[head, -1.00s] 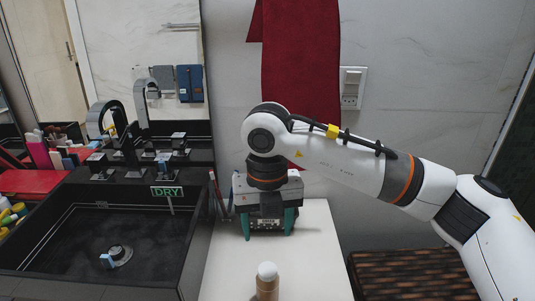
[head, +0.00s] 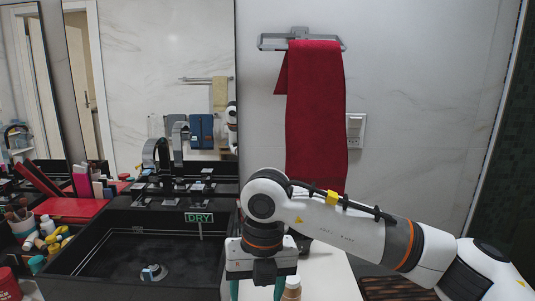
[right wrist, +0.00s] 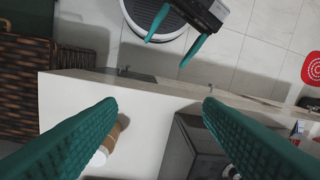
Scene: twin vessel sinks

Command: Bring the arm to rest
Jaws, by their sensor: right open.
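My right gripper (head: 262,290) comes in from the right in the head view and points down over the white counter. Its teal fingers are apart and empty; the fingertips run off the bottom edge there. In the right wrist view my right gripper (right wrist: 160,104) shows a wide gap over the white counter, with nothing between the fingers. My left gripper (right wrist: 166,52) appears at the top of the right wrist view, its teal fingers spread and empty; it is outside the head view.
The black sink (head: 120,240) is left. A red towel (head: 315,120) hangs behind the arm. A wicker basket (right wrist: 40,80) stands beside the counter.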

